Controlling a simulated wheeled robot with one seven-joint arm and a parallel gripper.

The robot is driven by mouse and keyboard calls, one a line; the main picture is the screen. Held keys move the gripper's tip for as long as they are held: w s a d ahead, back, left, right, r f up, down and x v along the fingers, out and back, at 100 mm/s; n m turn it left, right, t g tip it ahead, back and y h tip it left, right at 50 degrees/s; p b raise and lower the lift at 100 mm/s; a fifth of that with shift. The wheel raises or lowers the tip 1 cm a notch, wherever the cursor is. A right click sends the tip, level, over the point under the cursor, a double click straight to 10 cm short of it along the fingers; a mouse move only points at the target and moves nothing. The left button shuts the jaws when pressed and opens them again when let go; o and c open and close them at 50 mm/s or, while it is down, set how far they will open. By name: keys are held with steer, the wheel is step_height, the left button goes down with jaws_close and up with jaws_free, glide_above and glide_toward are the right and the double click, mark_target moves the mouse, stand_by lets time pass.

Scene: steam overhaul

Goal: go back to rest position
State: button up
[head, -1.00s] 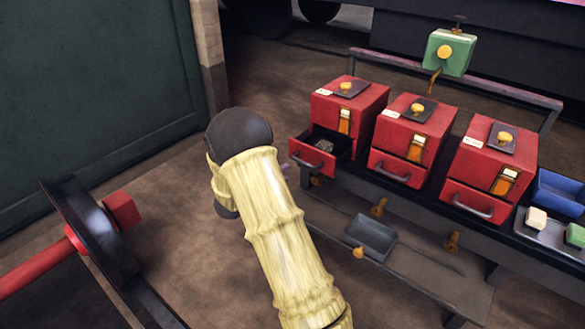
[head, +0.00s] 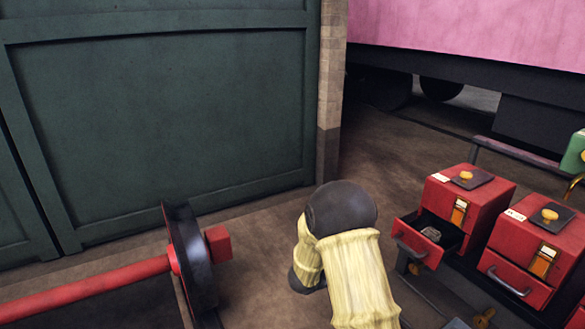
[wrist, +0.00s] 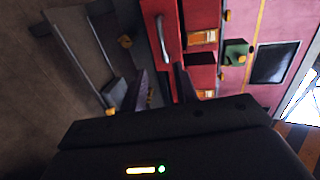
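My gripper (wrist: 163,84) shows in the wrist view with its two dark fingers apart and nothing between them. Beyond it, in that turned view, is a red box with a drawer handle (wrist: 160,38). In the head view my arm, with a yellow sleeve and dark joint, rises at the bottom centre, and the gripper itself is hidden. To its right a red box (head: 470,200) has its drawer (head: 430,240) pulled out, with a grey lump (head: 431,234) inside. The second red box (head: 535,255) has its drawer shut.
A red bar (head: 90,290) with a dark disc (head: 188,255) lies at left in front of a green panelled wall (head: 165,110). A green box (head: 575,155) is cut off at the right edge. In the wrist view a grey tray (wrist: 113,92) lies below the boxes.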

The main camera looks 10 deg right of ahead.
steer(key=s+a+r+n+t+y, duration=0.25)
steer(key=a+n+y, duration=0.8)
steer(key=n, duration=0.55)
steer(key=s+a+n+g+y, duration=0.2)
steer(key=s+n+g+y, duration=0.3)
steer(key=s+n, duration=1.3)
step_height(320, 180, up, 29)
steer(key=s+m+g+h+p, duration=0.1)
steer(key=s+m+p, duration=0.1)
steer(key=p, duration=2.7)
steer(key=shift+s+f+m, duration=0.15)
steer(key=shift+s+m, duration=0.05)
steer(key=shift+m, duration=0.3)
steer(key=shift+a+h, duration=0.1)
steer(key=shift+h, duration=0.15)
